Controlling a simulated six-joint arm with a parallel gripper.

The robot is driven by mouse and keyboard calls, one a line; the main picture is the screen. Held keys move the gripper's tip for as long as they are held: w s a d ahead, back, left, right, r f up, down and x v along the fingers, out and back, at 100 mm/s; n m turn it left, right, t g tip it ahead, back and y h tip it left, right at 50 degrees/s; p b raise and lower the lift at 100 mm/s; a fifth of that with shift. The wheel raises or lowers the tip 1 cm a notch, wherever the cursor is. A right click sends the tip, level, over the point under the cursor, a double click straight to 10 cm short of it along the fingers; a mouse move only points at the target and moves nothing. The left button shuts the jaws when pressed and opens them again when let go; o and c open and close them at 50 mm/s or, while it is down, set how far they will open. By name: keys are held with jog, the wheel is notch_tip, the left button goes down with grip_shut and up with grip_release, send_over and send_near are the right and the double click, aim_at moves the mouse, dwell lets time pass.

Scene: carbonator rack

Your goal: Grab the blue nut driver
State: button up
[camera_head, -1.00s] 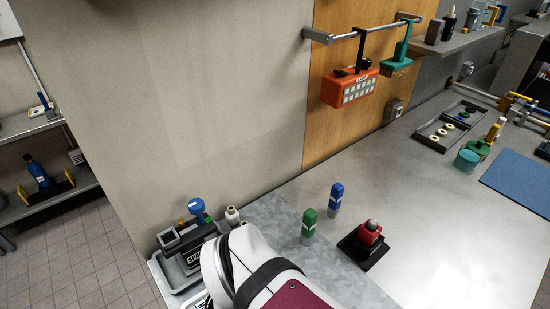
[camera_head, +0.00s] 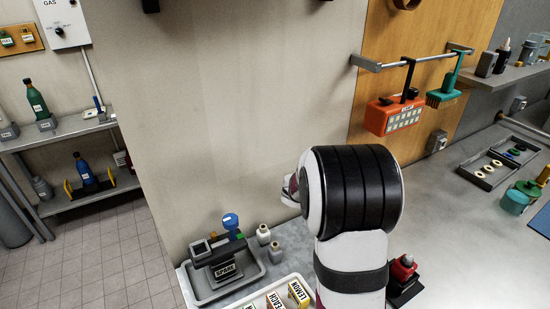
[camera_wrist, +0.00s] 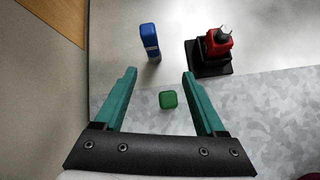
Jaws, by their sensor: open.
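The blue nut driver (camera_wrist: 149,40) shows in the wrist view as a blue block-shaped handle with a pale band, beyond the tip of my left finger. My gripper (camera_wrist: 160,73) is open and empty, its two teal fingers apart. A green-topped piece (camera_wrist: 168,100) appears in the gap between the fingers, nearer to the palm; I cannot tell its height from this angle. In the head view my arm hides the blue nut driver, the green piece and my gripper.
A red device on a black base (camera_wrist: 217,43) stands right of the blue driver, close to my right finger's side. A wall is at left. In the head view, a SPARE tray (camera_head: 207,292) sits left of my arm, and an orange box (camera_head: 393,116) hangs from a rail.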

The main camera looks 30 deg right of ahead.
jog(key=d+f+n, duration=0.1)
jog(key=d+f, duration=0.3)
jog(key=w+d+f+n, duration=0.1)
jog(key=d+f, duration=0.8)
jog(key=d, duration=0.1)
jog(key=shift+w+f+n, duration=0.2)
jog(key=shift+n, duration=0.2)
grip_shut()
